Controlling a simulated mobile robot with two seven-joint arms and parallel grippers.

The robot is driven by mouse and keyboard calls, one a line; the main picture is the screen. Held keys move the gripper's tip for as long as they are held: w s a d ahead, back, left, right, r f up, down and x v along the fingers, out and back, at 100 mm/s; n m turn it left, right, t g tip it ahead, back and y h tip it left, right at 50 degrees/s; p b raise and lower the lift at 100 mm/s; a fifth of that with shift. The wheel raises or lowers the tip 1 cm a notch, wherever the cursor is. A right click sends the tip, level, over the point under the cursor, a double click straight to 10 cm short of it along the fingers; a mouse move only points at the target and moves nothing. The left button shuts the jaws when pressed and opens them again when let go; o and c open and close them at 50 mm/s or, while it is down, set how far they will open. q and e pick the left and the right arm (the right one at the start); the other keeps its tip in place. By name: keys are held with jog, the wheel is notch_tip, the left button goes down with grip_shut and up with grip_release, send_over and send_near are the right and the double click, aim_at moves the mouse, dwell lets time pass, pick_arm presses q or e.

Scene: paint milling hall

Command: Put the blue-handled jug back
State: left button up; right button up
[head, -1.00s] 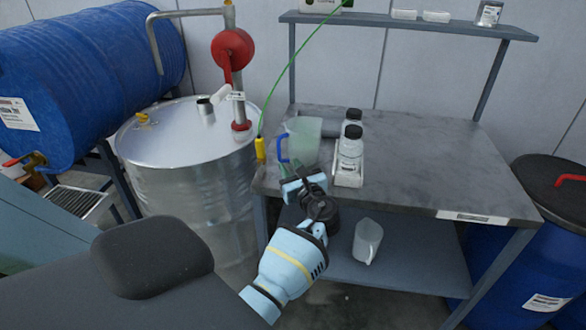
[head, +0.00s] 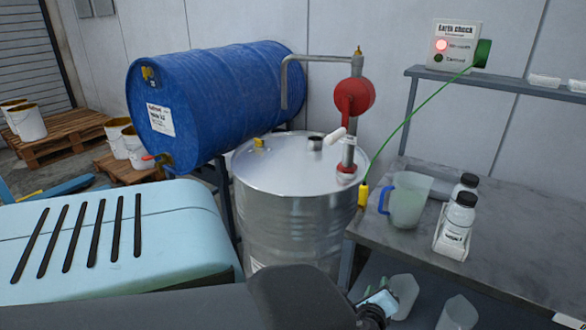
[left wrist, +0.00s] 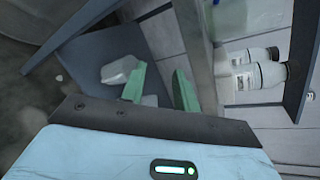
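The blue-handled jug (head: 410,202), translucent and pale green, stands upright on the grey bench (head: 500,235) near its left edge, its handle facing left. Part of it seems to show at the top of the left wrist view (left wrist: 230,18). My left gripper (head: 378,308) is at the bottom of the head view, below and in front of the bench top, partly hidden by my arm. In the left wrist view its two pale green fingers (left wrist: 160,90) stand apart with nothing held between them. My right gripper is not in view.
White bottles (head: 458,218) in a white tray stand right of the jug. A steel drum (head: 300,215) with a red pump is left of the bench. A green cable runs from a yellow clamp (head: 362,195) to the earth check box (head: 453,45). Clear jugs (head: 403,292) stand on the lower shelf.

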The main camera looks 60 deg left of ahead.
pick_arm(q)
jog(key=s+d+f+n+g+h, duration=0.1)
jog(key=s+d+f+n+h, duration=0.2)
jog(key=s, duration=0.8)
jog(key=s+d+f+n+g+h, duration=0.1)
jog(key=s+d+f+n+h, duration=0.3)
jog(key=s+d+f+n, duration=0.3)
jog(key=s+d+f+n+g+h, duration=0.1)
jog(key=s+d+f+n+h, duration=0.3)
jog(key=s+d, duration=0.5)
jog(key=s+f+n, duration=0.1)
jog(key=s, duration=0.4)
jog(key=shift+s+n, duration=0.3)
jog(key=shift+s, duration=0.05)
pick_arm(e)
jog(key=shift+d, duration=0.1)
pick_arm(q)
jog(key=shift+t, duration=0.5)
jog(key=w+r+p, duration=0.1)
jog(key=r, duration=0.1)
jog(key=w+r+p, duration=0.2)
jog(key=shift+w+a, duration=0.1)
jog(key=shift+a, duration=0.1)
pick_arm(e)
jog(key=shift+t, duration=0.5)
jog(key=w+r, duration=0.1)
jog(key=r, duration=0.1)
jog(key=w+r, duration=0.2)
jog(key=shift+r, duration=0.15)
